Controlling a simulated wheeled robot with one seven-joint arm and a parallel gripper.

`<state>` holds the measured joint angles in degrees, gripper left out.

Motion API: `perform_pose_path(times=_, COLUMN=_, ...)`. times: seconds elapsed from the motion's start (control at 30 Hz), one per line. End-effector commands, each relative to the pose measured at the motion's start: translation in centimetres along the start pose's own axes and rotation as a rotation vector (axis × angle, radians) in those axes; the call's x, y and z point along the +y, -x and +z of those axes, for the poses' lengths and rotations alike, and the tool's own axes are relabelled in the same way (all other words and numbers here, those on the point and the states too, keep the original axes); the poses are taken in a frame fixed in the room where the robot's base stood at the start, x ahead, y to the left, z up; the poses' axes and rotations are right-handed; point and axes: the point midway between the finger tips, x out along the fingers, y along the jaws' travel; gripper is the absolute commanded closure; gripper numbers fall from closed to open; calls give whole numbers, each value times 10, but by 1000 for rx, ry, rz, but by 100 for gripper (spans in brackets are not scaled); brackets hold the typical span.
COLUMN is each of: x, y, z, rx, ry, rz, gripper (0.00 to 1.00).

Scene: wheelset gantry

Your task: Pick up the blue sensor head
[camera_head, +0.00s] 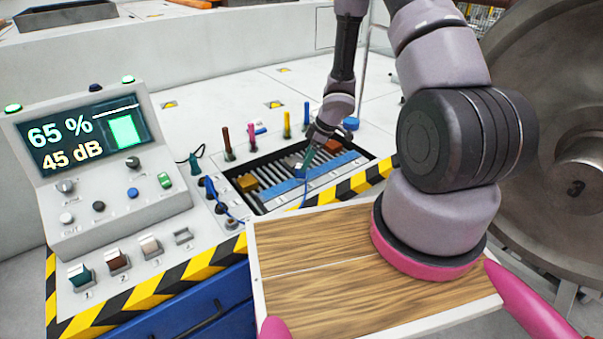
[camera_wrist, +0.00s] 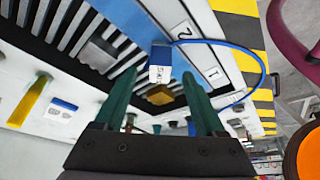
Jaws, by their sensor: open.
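The blue sensor head (camera_wrist: 160,64) is a small block with a blue body and a pale metallic face, with a blue cable curving away to the right in the wrist view. It lies over the slatted tray, between and just past my fingertips. My gripper (camera_wrist: 157,88) has two dark green fingers, spread apart, one on each side of the head with gaps showing. In the head view my gripper (camera_head: 304,160) reaches down over the tray; the head is too small and partly covered there to make out clearly.
The slatted tray (camera_head: 262,207) also holds an orange-brown block (camera_head: 246,182) and a blue strip (camera_head: 328,168). Coloured upright handles stand behind it. A console (camera_head: 90,165) reading 65 % and 45 dB is at left. A wooden top (camera_head: 310,280) lies in front; a large wheel stands right.

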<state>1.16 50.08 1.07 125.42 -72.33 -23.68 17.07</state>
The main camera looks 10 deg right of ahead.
Motion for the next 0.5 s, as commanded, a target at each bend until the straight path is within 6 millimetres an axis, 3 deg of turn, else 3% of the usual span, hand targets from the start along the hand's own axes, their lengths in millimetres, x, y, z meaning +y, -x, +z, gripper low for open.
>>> perform_pose_path(times=0.2, x=-1, y=-34, z=-3, rx=-3, ry=1, rz=-3, gripper=28)
perform_pose_path(times=0.5, x=0, y=-41, z=-3, rx=-1, ry=0, rz=1, gripper=28)
